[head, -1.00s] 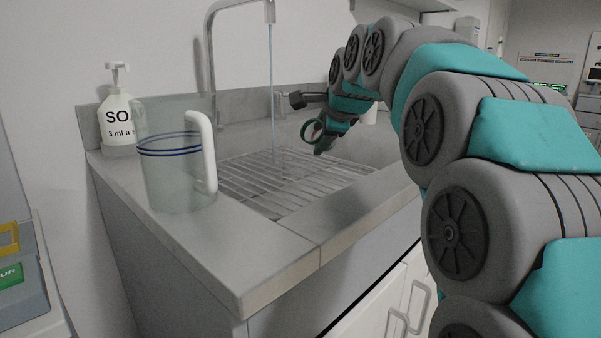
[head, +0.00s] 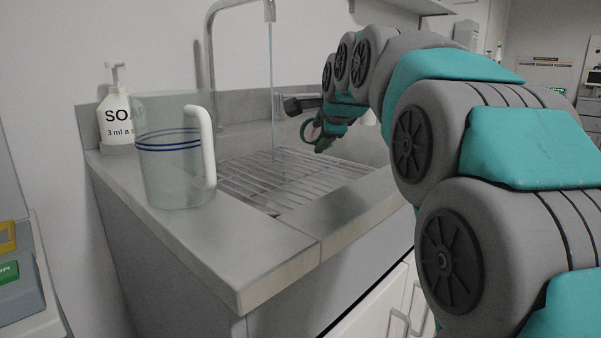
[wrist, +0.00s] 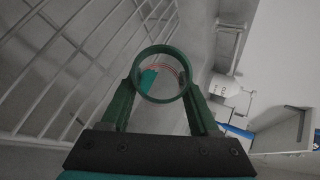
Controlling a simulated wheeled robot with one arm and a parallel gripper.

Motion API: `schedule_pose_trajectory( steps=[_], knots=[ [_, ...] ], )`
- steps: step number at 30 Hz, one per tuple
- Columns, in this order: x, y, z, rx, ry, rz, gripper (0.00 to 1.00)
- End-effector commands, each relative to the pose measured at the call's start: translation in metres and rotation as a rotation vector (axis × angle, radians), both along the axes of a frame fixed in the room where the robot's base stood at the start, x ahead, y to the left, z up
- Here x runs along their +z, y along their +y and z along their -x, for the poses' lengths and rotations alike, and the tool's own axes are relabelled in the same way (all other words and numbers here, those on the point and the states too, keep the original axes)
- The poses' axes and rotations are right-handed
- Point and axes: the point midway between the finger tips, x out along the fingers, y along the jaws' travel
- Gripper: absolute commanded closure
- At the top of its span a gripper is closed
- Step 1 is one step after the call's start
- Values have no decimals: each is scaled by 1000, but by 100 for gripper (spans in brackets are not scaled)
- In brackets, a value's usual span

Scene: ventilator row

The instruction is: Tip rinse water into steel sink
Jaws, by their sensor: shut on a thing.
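My gripper (wrist: 160,88) is shut on a small round cup-like thing (wrist: 141,62), whose dark green ring shows between the fingers in the wrist view. Red curved lines and a teal patch show through the ring; whether it holds water I cannot tell. In the head view my gripper (head: 319,134) hangs above the right part of the steel sink (head: 232,192), and the ring looks tilted. The sink has a wire grid (head: 290,172). A thin stream of water (head: 271,85) falls from the tap (head: 208,60) into it, left of my gripper.
A clear jug (head: 168,178) with blue lines and a white handle stands on the counter left of the sink. A white soap pump bottle (head: 117,120) stands behind it. The counter's front strip (head: 260,262) is clear. Walls rise behind the sink.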

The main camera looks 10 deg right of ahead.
Motion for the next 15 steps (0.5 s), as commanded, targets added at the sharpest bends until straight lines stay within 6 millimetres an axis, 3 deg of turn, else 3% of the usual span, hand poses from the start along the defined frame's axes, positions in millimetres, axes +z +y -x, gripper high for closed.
schedule_pose_trajectory(
  steps=[15],
  knots=[
    [-5,1,1,-1,-45,54,100]
  ],
)
